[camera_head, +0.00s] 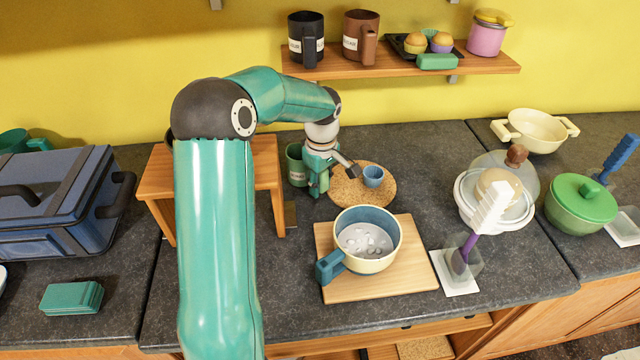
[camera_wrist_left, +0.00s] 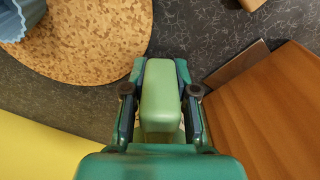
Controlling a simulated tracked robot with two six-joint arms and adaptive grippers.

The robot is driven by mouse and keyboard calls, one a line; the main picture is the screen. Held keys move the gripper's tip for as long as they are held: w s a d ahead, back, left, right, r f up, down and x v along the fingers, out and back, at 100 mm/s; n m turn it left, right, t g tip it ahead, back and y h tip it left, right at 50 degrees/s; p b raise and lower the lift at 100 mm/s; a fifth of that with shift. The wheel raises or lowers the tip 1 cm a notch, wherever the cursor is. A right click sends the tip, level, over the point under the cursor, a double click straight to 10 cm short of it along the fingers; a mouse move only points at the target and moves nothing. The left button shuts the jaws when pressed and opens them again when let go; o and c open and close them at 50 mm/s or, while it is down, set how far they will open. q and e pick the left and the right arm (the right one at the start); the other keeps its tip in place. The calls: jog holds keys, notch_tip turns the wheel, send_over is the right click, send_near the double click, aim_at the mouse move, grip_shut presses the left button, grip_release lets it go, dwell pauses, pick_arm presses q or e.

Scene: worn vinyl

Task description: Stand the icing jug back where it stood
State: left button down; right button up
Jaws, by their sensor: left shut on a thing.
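A green jug with a pale label (camera_head: 295,166) is just right of the wooden stand in the head view; I take it for the icing jug. It looks upright, partly hidden by my left gripper (camera_head: 318,188). I cannot tell whether its base touches the counter. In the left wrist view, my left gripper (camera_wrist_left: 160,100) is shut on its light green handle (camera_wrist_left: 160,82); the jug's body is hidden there. My right gripper is not in view.
A round cork mat (camera_head: 345,195) with a blue cup (camera_head: 373,176) lies right of the gripper. A wooden stand (camera_head: 268,165) is close on its left. A pot (camera_head: 367,240) on a cutting board (camera_head: 400,285) is in front. A shelf (camera_head: 400,66) with mugs hangs behind.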

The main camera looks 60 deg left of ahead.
pick_arm(q)
jog(key=shift+f+b, duration=0.5)
jog(key=shift+f, duration=0.05)
dwell(0.5)
jog(key=c, duration=0.8)
grip_release()
jog(key=shift+r, duration=0.1)
jog(key=shift+d+r+p, duration=0.2)
jog(key=shift+r+p, duration=2.55)
jog(key=shift+r, duration=1.2)
jog(key=r, duration=1.2)
jog(key=shift+d, duration=0.25)
